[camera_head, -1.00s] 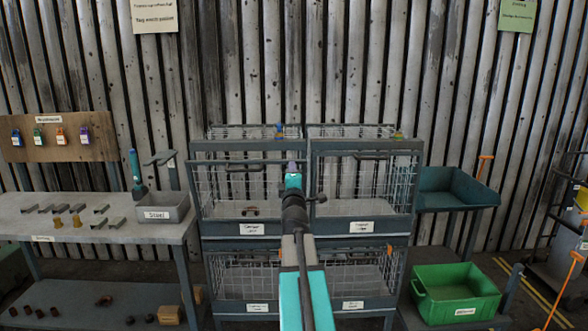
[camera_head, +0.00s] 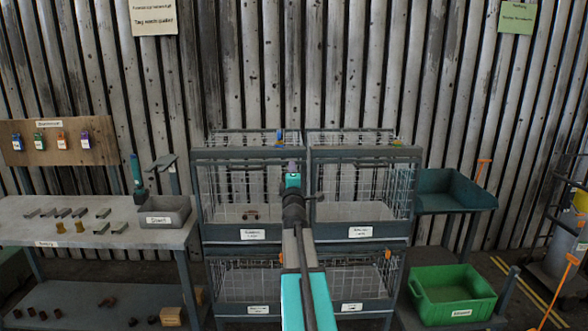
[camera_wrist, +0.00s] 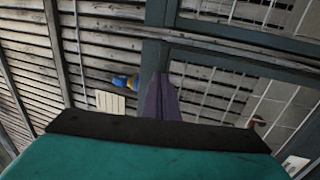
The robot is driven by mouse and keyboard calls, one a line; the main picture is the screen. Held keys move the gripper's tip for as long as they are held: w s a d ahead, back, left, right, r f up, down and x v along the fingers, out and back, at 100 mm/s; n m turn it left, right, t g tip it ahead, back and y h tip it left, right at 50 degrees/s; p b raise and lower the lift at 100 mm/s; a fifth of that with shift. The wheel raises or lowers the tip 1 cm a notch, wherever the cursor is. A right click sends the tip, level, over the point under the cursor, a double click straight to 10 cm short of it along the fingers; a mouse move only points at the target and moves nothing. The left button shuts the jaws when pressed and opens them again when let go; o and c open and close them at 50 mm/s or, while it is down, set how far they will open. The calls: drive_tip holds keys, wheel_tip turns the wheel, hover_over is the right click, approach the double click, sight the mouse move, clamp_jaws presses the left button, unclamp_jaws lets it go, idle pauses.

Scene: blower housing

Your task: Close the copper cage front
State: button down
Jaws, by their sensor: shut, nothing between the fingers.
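A grey rack of wire cages has two upper and two lower compartments. The upper left cage (camera_head: 228,190) holds a small brown piece (camera_head: 250,215) on its floor; the upper right cage (camera_head: 365,190) looks empty. The label writing is too blurred to tell which cage is copper. My gripper (camera_head: 292,166) is raised in front of the upper cages, close to the middle post in the picture. In the wrist view its purple fingers (camera_wrist: 160,100) are together and empty, with mesh and grey frame bars beyond. My arm hides part of the middle post. Whether the fingers touch the frame is unclear.
A workbench (camera_head: 100,212) with metal pieces and a grey bin (camera_head: 165,213) stands left. A green crate (camera_head: 452,293) and a teal tray (camera_head: 455,190) stand right. A blue-and-yellow object (camera_head: 280,138) sits at the rack's top; it also shows in the wrist view (camera_wrist: 125,81).

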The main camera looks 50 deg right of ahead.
drive_tip(key=shift+w+d+r+p, duration=0.45)
drive_tip(key=shift+w+d, duration=0.05)
drive_tip(key=shift+d, duration=0.05)
drive_tip(key=shift+r, duration=0.15)
drive_tip(key=shift+r, duration=0.1)
drive_tip(key=shift+s, duration=0.1)
drive_tip(key=shift+s+a+f+p, duration=0.2)
drive_tip(key=shift+a+p, duration=0.1)
drive_tip(key=shift+p, duration=0.35)
drive_tip(key=r+v, duration=0.3)
drive_tip(key=v, duration=1)
drive_tip(key=shift+s+a+f, duration=0.25)
drive_tip(key=shift+s+a, duration=0.1)
